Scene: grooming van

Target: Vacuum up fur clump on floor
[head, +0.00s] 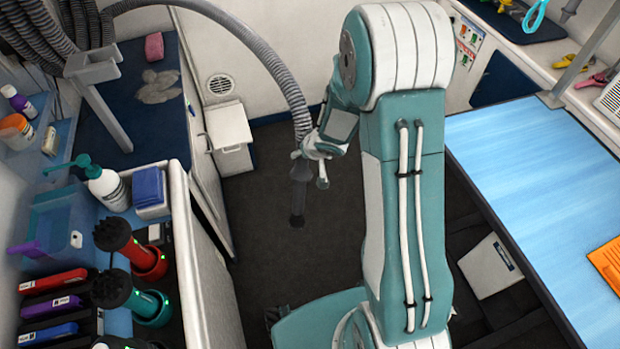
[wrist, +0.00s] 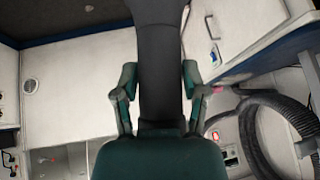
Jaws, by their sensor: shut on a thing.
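My gripper (head: 309,165) is shut on the black vacuum nozzle (head: 298,198), which points down above the dark floor in the head view. The nozzle's lower end is near the floor; I cannot tell if it touches. A grey ribbed hose (head: 268,58) arcs from the upper left to the nozzle. In the wrist view, the two green fingers of my gripper (wrist: 159,75) flank the dark nozzle body (wrist: 160,48). I make out no clear fur clump on the open floor. A pale grey, fur-like patch (head: 158,88) lies on a dark blue surface at the upper left.
Dark floor (head: 262,245) is open around the nozzle. A counter (head: 178,215) with bottles and clippers bounds the left. A blue-topped table (head: 520,160) stands right, with a white flat box (head: 490,267) beneath. A small white cabinet (head: 229,135) stands at the back wall.

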